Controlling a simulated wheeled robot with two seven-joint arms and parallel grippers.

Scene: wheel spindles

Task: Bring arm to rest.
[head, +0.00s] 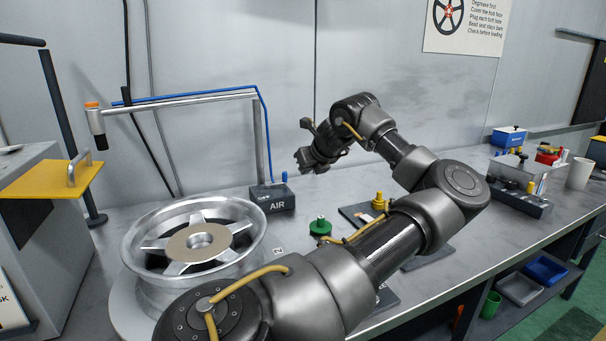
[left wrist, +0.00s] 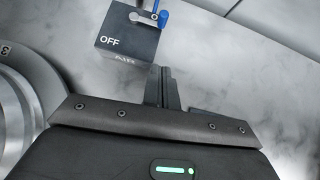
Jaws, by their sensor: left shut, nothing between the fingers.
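My left arm reaches in from the bottom of the head view, bends at the elbow on the right and folds back. My left gripper (head: 304,160) is held in front of the grey wall, above the workbench (head: 320,187). In the left wrist view its two fingers (left wrist: 162,78) are together, with nothing between them. Beyond the fingertips in that view is the dark AIR box (left wrist: 128,45), marked OFF on its top, with a blue lever (left wrist: 162,17). My right gripper is not in view.
A silver wheel rim (head: 193,215) with a tan hub disc stands at left. The AIR box (head: 272,198) is behind it, under a metal pipe frame (head: 185,102). A green knob (head: 320,227) and yellow piece (head: 378,201) are near my forearm. A parts tray (head: 520,200) stands right.

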